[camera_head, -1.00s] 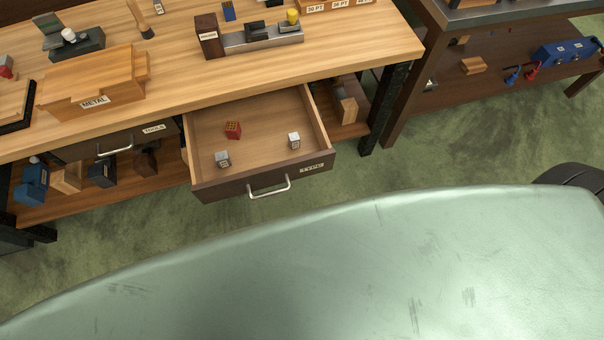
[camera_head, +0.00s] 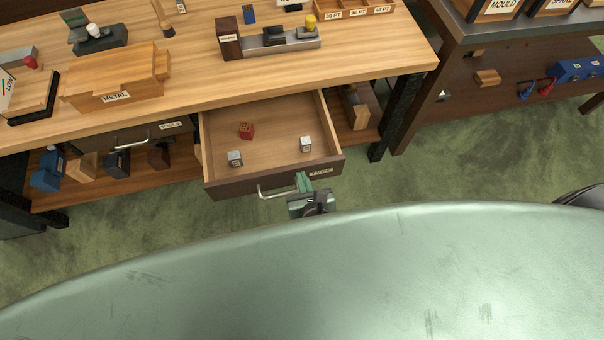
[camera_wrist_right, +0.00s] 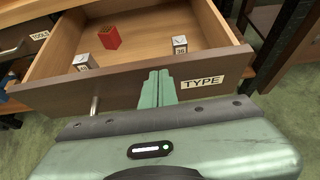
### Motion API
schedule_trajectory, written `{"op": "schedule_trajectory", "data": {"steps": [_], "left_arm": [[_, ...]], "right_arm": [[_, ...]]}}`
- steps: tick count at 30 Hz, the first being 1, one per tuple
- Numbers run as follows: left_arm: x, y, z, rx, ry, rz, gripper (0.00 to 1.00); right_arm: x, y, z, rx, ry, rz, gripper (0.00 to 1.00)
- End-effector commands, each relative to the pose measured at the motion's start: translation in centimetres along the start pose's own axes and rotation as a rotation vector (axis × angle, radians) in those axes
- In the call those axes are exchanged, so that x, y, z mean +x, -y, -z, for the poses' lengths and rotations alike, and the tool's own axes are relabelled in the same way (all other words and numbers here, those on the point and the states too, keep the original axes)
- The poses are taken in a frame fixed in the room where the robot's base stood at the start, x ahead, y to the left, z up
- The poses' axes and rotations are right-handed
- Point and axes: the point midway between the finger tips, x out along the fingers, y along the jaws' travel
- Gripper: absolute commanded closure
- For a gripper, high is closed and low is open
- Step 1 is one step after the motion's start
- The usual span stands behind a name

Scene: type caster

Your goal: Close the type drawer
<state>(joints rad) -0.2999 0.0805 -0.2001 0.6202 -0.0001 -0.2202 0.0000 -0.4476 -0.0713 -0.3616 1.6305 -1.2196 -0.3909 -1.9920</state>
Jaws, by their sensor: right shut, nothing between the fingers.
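The type drawer (camera_head: 270,180) stands pulled open under the workbench, with a dark front and a silver bar handle (camera_head: 277,194). Its "TYPE" label (camera_wrist_right: 202,82) is readable in the right wrist view. Inside lie a red block (camera_head: 246,130) and two grey type blocks, one at left (camera_head: 235,158) and one at right (camera_head: 306,144). My right gripper (camera_head: 303,180) is shut and empty, its green fingertips at the drawer front just right of the handle. In the right wrist view the fingertips (camera_wrist_right: 158,76) overlap the front left of the label; whether they touch is unclear. My left gripper is out of view.
A shut "TOOLS" drawer (camera_head: 133,140) is at the left. The bench top (camera_head: 190,85) holds a wooden "METAL" box (camera_head: 115,82) and a composing fixture (camera_head: 275,40). A dark bench leg (camera_head: 395,115) stands right of the drawer. The green floor beyond is clear.

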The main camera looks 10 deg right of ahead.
Motion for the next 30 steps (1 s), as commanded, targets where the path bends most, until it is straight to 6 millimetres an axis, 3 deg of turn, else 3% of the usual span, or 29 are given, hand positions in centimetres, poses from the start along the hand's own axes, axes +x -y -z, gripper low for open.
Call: {"op": "schedule_trajectory", "data": {"steps": [20,26,30], "left_arm": [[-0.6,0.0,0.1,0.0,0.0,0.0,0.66],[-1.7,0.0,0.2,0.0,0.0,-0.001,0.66],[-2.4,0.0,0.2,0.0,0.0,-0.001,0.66]], "right_arm": [[1.4,0.0,-1.1,0.0,0.003,0.0,1.0],[4.1,0.1,-2.9,-0.003,0.005,0.0,1.0],[7.1,0.1,-4.6,-0.003,0.006,0.001,1.0]]}}
